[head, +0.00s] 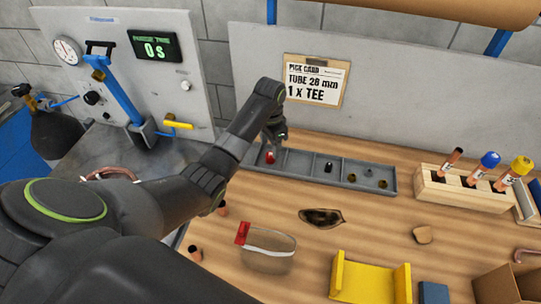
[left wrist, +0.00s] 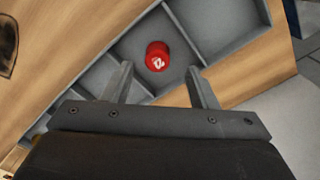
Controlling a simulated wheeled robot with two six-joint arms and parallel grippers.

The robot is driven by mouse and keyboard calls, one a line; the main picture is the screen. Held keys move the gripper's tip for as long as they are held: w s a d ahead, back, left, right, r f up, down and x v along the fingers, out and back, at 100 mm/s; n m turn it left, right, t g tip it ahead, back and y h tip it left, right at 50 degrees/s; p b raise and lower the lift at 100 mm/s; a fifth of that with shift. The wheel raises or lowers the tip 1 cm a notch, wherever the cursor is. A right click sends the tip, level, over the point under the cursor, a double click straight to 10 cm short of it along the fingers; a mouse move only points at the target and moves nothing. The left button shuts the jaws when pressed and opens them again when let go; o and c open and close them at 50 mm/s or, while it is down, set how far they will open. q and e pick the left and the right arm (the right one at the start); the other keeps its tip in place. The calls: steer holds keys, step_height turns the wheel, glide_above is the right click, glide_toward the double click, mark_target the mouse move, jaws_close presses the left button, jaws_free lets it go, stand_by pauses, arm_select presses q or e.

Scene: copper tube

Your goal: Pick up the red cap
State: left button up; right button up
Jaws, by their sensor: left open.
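The red cap (head: 270,157) sits in a compartment near the left end of the grey divided tray (head: 300,163). In the left wrist view the red cap (left wrist: 157,56) stands in its compartment with a white mark on it. My left gripper (head: 275,137) is just above that part of the tray. In the left wrist view its two fingers (left wrist: 160,80) are apart and empty, with the cap beyond their tips and between their lines. My right gripper is in neither view.
Other tray compartments hold small dark and brass-coloured parts. A wooden rack (head: 460,188) with coloured-topped tubes stands at the right. A yellow cradle (head: 370,282), a clear pouch with a red end (head: 268,247) and a dark patch (head: 322,217) are on the bench. A grey panel rises behind.

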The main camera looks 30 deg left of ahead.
mark_target(270, 155)
arm_select(q)
steer(key=shift+s+d+f+p, duration=0.1)
steer(key=shift+f+p, duration=0.25)
steer(key=shift+f, duration=1.5)
steer(key=c, duration=1)
